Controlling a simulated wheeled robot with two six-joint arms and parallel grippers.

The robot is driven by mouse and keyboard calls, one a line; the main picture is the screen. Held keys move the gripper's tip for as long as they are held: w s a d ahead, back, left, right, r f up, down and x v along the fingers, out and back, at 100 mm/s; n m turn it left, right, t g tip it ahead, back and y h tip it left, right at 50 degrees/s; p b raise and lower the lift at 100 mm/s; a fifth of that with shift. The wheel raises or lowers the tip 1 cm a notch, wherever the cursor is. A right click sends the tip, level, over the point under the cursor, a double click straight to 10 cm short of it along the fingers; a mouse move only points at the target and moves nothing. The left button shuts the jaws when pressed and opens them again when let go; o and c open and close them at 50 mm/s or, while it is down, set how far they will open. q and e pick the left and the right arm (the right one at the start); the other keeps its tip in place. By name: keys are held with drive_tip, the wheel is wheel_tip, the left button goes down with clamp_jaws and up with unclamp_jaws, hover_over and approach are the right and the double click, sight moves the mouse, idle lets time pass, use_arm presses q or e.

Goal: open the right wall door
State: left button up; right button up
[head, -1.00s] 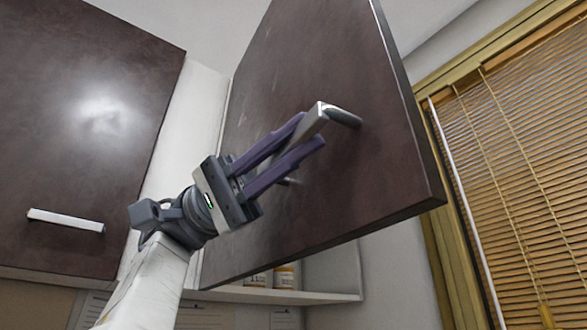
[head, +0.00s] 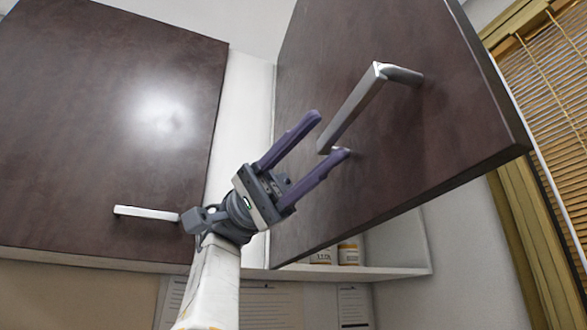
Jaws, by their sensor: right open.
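The right wall door (head: 420,140) is a dark brown panel, swung well open and standing out from the cabinet. Its silver bar handle (head: 352,108) is on the face toward me. My right gripper (head: 335,135) is open, with two purple fingers spread apart. In the picture its fingertips lie close to the lower end of the handle, and no part of the handle is held between them. My left gripper is out of view.
A closed dark door (head: 110,130) with a silver handle (head: 146,213) is on the left. Behind the open door, small jars (head: 348,254) stand on a white shelf (head: 400,272). A window blind (head: 545,85) is at the right.

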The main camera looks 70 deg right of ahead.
drive_tip(key=v, duration=0.4)
drive_tip(key=shift+w+d+p, duration=0.25)
drive_tip(key=shift+w+p, duration=0.1)
drive_tip(key=shift+p, duration=0.05)
